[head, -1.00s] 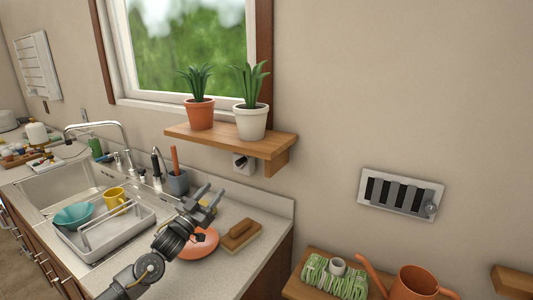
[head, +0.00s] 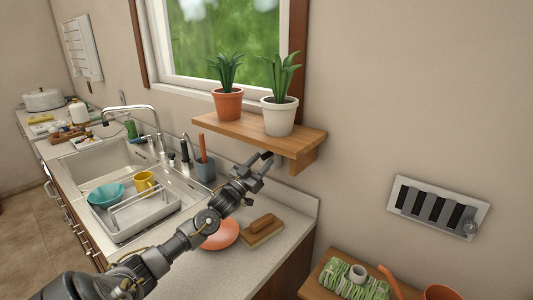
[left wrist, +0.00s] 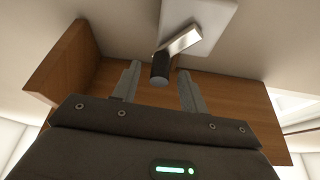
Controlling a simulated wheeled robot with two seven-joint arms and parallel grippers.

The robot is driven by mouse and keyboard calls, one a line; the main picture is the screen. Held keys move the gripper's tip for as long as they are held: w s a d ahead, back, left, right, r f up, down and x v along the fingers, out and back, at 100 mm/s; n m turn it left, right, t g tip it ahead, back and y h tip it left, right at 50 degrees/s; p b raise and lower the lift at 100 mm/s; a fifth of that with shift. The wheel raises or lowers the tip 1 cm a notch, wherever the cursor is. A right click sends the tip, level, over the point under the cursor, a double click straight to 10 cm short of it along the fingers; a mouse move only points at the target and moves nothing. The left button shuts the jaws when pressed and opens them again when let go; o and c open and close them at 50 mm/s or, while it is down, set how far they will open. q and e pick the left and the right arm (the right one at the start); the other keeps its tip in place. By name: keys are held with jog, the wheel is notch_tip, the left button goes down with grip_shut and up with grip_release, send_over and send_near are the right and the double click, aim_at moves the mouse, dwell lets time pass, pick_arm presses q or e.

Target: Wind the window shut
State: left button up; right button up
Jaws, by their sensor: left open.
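The window (head: 222,40) is above the wooden shelf (head: 235,127); I cannot tell whether it is open. In the left wrist view, a crank handle under the shelf has a metal arm (left wrist: 182,40) and a dark cylindrical knob (left wrist: 160,82), on a white wall plate (left wrist: 205,14). My left gripper (head: 262,168) is open just below the shelf. In the left wrist view its fingers (left wrist: 158,75) stand on either side of the knob, with gaps showing. In the head view my gripper largely hides the crank. My right gripper is not in view.
Two potted plants (head: 228,104) (head: 279,115) stand on the shelf close above my gripper. A grey cup (head: 205,171), an orange plate (head: 220,236) and a brush (head: 262,229) are on the counter below.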

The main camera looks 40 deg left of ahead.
aim_at(267, 158)
pick_arm(q)
jog(key=shift+x, duration=1.1)
jog(key=shift+w+r+p, duration=0.25)
jog(key=shift+w+p, duration=0.1)
jog(key=shift+w, duration=0.15)
jog(key=c, duration=0.8)
jog(key=shift+c, duration=0.3)
jog(key=shift+d+f+m+h+b, duration=0.25)
jog(key=shift+m+h+b, duration=0.2)
jog(key=shift+m, duration=0.35)
